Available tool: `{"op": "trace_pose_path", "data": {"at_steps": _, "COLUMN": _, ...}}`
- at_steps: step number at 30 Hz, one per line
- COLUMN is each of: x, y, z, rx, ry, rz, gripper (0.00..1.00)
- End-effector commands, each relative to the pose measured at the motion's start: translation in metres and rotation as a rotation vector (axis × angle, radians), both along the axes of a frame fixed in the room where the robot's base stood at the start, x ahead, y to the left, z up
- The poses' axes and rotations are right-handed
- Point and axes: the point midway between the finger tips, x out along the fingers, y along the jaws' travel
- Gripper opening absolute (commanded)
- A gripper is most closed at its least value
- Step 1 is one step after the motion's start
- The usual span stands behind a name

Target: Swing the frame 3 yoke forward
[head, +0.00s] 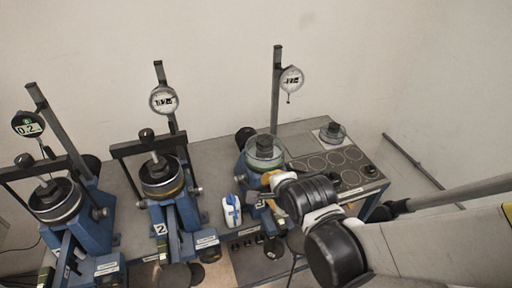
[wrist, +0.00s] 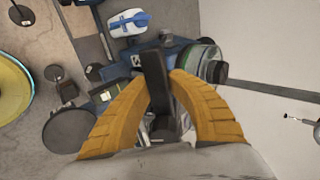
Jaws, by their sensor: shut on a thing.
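Frame 3 is the blue lever frame at the right, with a clear-walled round cell (head: 264,152) on top. The cell shows side-on in the wrist view (wrist: 208,62), right of my fingers. My gripper (head: 270,178) is low at the front of this cell. In the wrist view its two orange fingers (wrist: 160,85) are shut on an upright dark bar (wrist: 155,75), apparently the frame 3 yoke. No crossbar shows over the frame 3 cell. My wrist and arm hide much of frame 3's front and the rest of the yoke.
Frame 2 (head: 170,215) and the left frame (head: 95,225) have crossbars (head: 150,143) over their cells. A dial gauge (head: 291,79) is on frame 3's post. A panel with round marks (head: 335,165) lies right.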

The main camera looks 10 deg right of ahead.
Motion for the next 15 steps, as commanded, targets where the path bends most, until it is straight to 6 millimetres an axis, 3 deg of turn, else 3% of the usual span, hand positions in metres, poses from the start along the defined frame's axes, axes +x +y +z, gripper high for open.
{"op": "trace_pose_path", "data": {"at_steps": 1, "x": -0.006, "y": -0.001, "z": -0.014, "rx": 0.000, "ry": 0.002, "rz": 0.000, "gripper": 0.00}}
{"op": "trace_pose_path", "data": {"at_steps": 6, "x": -0.018, "y": -0.004, "z": -0.034, "rx": -0.001, "ry": 0.004, "rz": 0.000, "gripper": 0.00}}
{"op": "trace_pose_path", "data": {"at_steps": 15, "x": -0.028, "y": -0.006, "z": -0.054, "rx": -0.001, "ry": 0.006, "rz": 0.000, "gripper": 0.00}}
